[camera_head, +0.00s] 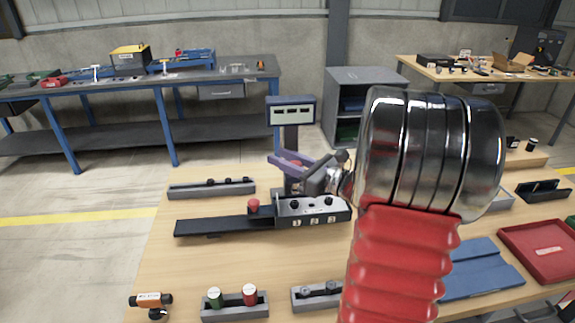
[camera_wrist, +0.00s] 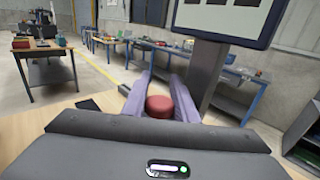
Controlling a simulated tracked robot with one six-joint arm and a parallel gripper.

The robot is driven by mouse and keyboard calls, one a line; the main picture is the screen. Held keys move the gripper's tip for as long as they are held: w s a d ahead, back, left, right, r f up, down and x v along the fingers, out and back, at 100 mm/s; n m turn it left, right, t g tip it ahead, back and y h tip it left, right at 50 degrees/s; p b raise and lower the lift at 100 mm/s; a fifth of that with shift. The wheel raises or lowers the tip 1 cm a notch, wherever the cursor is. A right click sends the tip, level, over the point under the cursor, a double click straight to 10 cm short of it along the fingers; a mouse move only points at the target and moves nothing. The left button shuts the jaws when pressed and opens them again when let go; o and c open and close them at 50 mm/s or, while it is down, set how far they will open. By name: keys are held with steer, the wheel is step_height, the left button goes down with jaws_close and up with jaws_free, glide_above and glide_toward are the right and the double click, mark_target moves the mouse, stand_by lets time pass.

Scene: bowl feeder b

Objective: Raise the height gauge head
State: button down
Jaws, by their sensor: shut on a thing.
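The height gauge is a dark upright column (camera_head: 291,138) with a two-window display (camera_head: 291,113) at its top, behind the numbered fixture. In the wrist view its column (camera_wrist: 205,75) and display (camera_wrist: 222,18) stand close in front of me, slightly right. A round red knob (camera_wrist: 160,106) sits low in front of the column. My gripper (camera_head: 291,163) has purple fingers, one on each side of the knob, and is shut on it. In the wrist view my fingers (camera_wrist: 161,100) flank the knob. The knob's mount is hidden.
A black rail (camera_head: 212,226) with a red-capped piece (camera_head: 253,205) runs left from the fixture (camera_head: 312,212) marked with numbers. A grey block (camera_head: 211,188) lies left of the gauge. Red and blue trays (camera_head: 535,252) (camera_head: 478,268) lie right. My arm hides the middle right.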

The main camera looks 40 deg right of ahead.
steer(key=shift+r, duration=0.4)
steer(key=c, duration=1.7)
jaws_free()
steer(key=shift+f, duration=0.1)
steer(key=shift+s+d+f, duration=0.1)
steer(key=shift+s+d, duration=0.15)
steer(key=shift+s, duration=0.3)
steer(key=v, duration=1.2)
steer(key=shift+s, duration=0.3)
